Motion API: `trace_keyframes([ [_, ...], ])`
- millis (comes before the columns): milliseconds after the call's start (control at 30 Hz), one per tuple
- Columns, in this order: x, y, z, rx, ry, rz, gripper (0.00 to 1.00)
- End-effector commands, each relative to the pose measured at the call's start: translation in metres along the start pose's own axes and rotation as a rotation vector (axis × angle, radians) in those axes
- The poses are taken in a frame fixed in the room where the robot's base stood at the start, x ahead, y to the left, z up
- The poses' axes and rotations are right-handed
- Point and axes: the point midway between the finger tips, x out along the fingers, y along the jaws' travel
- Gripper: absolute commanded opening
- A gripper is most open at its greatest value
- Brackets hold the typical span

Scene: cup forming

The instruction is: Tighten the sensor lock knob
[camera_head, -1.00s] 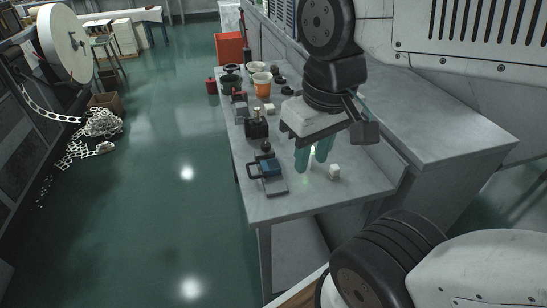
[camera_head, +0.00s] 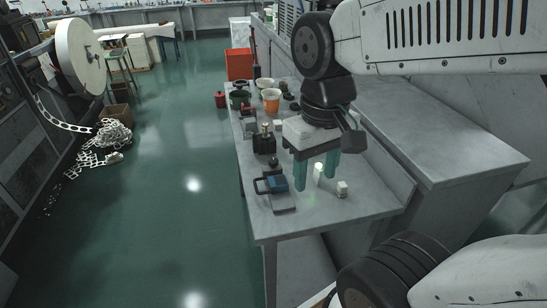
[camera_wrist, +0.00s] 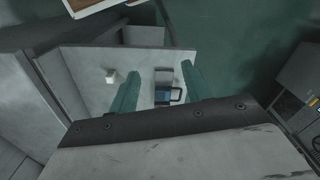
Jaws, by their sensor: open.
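My gripper (camera_head: 316,184) hangs over the near part of the grey workbench, its two teal fingers pointing down and spread apart. It also shows in the wrist view (camera_wrist: 161,67), with nothing held between the fingers. I cannot make out which part is the sensor lock knob. A pale upright shape (camera_head: 318,172) shows between the fingers.
The grey workbench (camera_head: 285,222) has bare room along its front edge. Farther back stand a black device (camera_head: 264,143), an orange cup (camera_head: 271,104) and several dark cups. A raised grey surface (camera_head: 440,140) borders the bench on the right.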

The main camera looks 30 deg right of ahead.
Motion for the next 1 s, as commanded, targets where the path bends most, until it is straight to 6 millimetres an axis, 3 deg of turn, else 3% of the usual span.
trace_keyframes([
  [267,0.029,0.019,-0.086,-0.195,-0.116,-0.020,0.49],
  [600,0.087,0.050,-0.205,-0.802,-0.098,-0.060,0.49],
  [700,0.091,0.055,-0.231,-0.994,-0.058,-0.045,0.49],
  [833,0.083,0.057,-0.248,-1.182,-0.006,-0.010,0.49],
  [1000,0.086,0.057,-0.250,-1.294,0.004,-0.001,0.49],
])
